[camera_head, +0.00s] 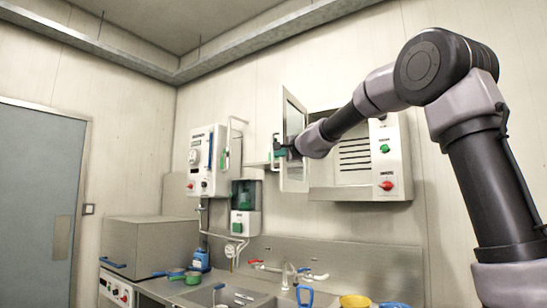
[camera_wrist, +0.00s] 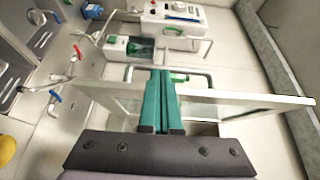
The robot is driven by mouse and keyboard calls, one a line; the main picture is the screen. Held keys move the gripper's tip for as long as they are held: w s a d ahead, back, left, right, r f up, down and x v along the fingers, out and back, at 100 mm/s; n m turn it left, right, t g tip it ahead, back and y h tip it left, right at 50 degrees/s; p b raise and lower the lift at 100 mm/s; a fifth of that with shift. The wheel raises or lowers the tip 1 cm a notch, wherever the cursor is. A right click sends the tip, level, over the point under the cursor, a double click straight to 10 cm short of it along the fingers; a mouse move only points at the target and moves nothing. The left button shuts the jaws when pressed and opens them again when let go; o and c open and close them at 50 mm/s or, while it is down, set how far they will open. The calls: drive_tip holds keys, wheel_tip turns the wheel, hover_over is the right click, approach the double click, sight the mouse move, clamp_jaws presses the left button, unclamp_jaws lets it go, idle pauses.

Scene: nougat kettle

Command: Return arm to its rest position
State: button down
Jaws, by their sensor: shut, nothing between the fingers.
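My arm reaches from the right across the head view toward a wall cabinet. My gripper (camera_head: 280,149) is at the cabinet's open door (camera_head: 294,118), beside its outer edge. In the wrist view my gripper's teal fingers (camera_wrist: 161,75) are pressed together with nothing between them. The door (camera_wrist: 235,97) spans the wrist view behind and beside the fingers; I cannot tell if they touch it.
A white control box (camera_head: 208,160) and a green dispenser (camera_head: 244,195) hang left of the door. Below is a steel counter with a sink (camera_head: 240,297), taps (camera_head: 290,270), a blue bottle (camera_head: 200,260) and a yellow bowl (camera_head: 355,301).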

drive_tip(key=v, duration=0.5)
drive_tip(key=shift+d, duration=0.1)
drive_tip(key=s+d+f+n+g+y, duration=0.1)
drive_tip(key=s+d+f+n+g, duration=0.15)
drive_tip(key=s, duration=0.55)
drive_tip(key=s+d+f+n+g+y, duration=0.1)
drive_tip(key=s+d+f+n, duration=0.25)
drive_tip(key=s, duration=0.35)
drive_tip(key=s+d+f+n+g+h, duration=0.1)
drive_tip(key=s+d+f+h, duration=0.3)
drive_tip(key=s+f, duration=0.6)
drive_tip(key=s+d+f+n+g+h, duration=0.1)
drive_tip(key=s+d+f+g+h, duration=0.2)
drive_tip(key=s+d+f, duration=0.6)
wheel_tip(320, 180, down, 3)
drive_tip(key=shift+s+r+g+h, duration=0.2)
drive_tip(key=shift+s+g+h, duration=0.2)
drive_tip(key=shift+s+g, duration=0.35)
drive_tip(key=shift+d, duration=0.1)
